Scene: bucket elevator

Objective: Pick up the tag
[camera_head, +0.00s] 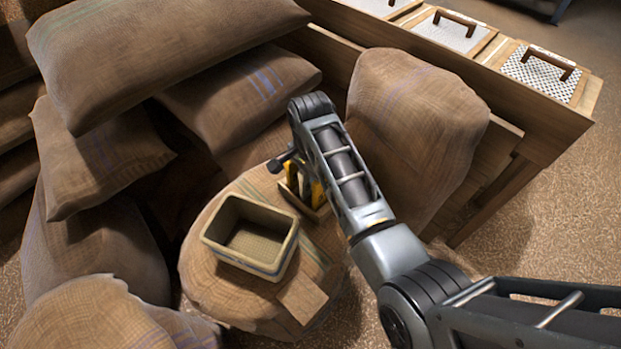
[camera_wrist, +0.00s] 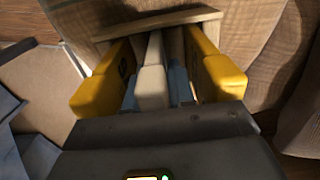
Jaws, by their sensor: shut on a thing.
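My gripper (camera_head: 303,188) is low over a round sack, beside an open box. The wrist view shows its two yellow fingers (camera_wrist: 160,85) on either side of an upright cream piece (camera_wrist: 152,80) with blue-grey parts next to it. The gripper is shut on this piece. I cannot tell whether it is the tag. A wooden board (camera_wrist: 160,23) lies just beyond the fingertips. A flat, plain brown card (camera_head: 302,298) rests on the sack in front of the box and could also be the tag. My arm hides part of the grip in the head view.
The open beige box (camera_head: 285,262) stands on the round sack (camera_head: 205,275), left of my gripper. Full sacks (camera_head: 165,50) are piled at left; another sack (camera_head: 415,130) leans behind my arm. A wooden bench (camera_head: 545,130) with handled screens runs at the upper right. Floor is clear at right.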

